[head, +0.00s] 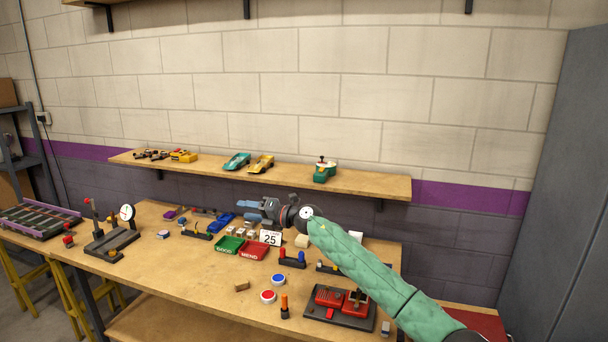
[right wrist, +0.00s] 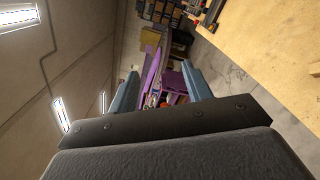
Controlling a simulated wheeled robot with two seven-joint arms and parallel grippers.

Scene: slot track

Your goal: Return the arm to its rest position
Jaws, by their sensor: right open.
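My right arm, in a green sleeve, reaches in from the lower right of the head view. Its gripper (head: 257,207) is above the back of the workbench (head: 190,290), pointing left. In the right wrist view, the two blue-grey fingers of the right gripper (right wrist: 167,86) stand apart with nothing held between them. My left gripper is in neither view.
Green and red trays (head: 254,250), a card reading 25 (head: 270,238) and a red device on a dark base (head: 342,304) sit on the bench near the arm. A wall shelf (head: 340,185) holds toy cars. A grey cabinet (head: 560,180) stands right.

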